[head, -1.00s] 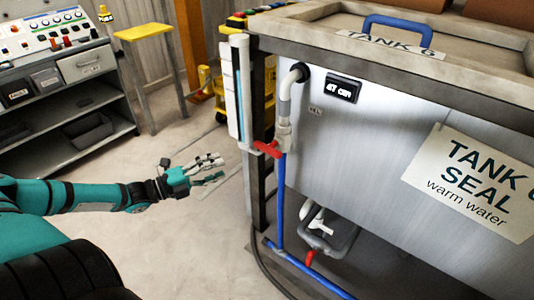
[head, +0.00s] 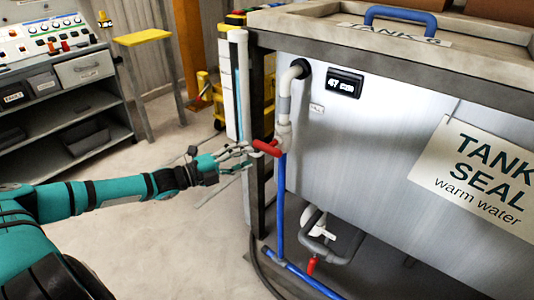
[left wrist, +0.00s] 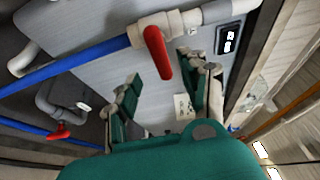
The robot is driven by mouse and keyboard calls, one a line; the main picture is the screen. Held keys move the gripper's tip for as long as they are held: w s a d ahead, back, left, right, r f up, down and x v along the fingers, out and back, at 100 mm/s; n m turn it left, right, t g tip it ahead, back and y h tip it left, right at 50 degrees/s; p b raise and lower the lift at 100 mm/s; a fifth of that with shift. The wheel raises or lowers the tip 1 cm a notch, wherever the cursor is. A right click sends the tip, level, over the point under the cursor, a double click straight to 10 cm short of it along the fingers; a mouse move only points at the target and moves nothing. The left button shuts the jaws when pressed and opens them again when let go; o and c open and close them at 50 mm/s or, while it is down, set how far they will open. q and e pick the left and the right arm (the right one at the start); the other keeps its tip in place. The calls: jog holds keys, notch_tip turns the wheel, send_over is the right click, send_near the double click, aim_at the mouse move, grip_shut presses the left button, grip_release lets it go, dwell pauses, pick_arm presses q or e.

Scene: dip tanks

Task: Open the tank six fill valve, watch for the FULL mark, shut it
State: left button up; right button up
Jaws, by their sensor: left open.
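Tank six (head: 340,140) is a grey metal tank at the right. Its fill valve's red lever (head: 267,148) lies crosswise to the pipe, between the white pipe above and the blue pipe (head: 279,205) below. My left gripper (head: 246,156) is open beside the lever's left end; I cannot tell if it touches. In the left wrist view the red lever (left wrist: 157,52) lies between and beyond the spread fingers (left wrist: 168,82). A display (head: 345,83) reads about 47 cm. A level tube (head: 238,85) stands at the tank's corner; no FULL mark is readable. My right gripper is not in view.
A lower pipe has another red lever (head: 312,265), also in the left wrist view (left wrist: 60,132). A sign (head: 482,170) hangs on the tank front. A control desk (head: 60,60) and yellow stool (head: 143,36) stand at the left. Floor between is clear.

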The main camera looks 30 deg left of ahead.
aim_at(264, 150)
pick_arm(q)
jog(key=shift+b+x, duration=0.65)
jog(key=shift+x, duration=3.25)
jog(key=shift+c, duration=0.4)
grip_shut()
